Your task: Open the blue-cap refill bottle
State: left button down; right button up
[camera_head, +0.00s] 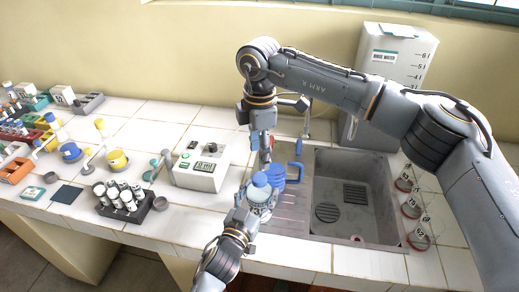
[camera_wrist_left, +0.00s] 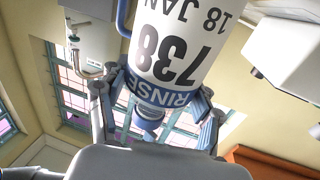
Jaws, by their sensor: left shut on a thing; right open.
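The blue-cap refill bottle (camera_head: 258,194) stands roughly upright in my left gripper (camera_head: 252,207), which is shut on its body. Its light blue cap (camera_head: 260,179) is on top. In the left wrist view, the white bottle (camera_wrist_left: 185,45) fills the upper middle, with an upside-down label reading RINSE, 738 and 18 JAN. The fingers of my left gripper (camera_wrist_left: 155,125) show on both sides of it. My right gripper (camera_head: 265,158) points down just behind and above the cap, open and apparently empty; its fingertips are small and partly hidden.
A tube rack (camera_head: 125,211) stands farther left. A large rinse-water tank (camera_head: 393,60) is behind.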

aim_at(260, 177)
jog(key=shift+f+m, duration=0.1)
jog(key=shift+m, duration=0.4)
jog(key=shift+f, duration=3.9)
grip_shut()
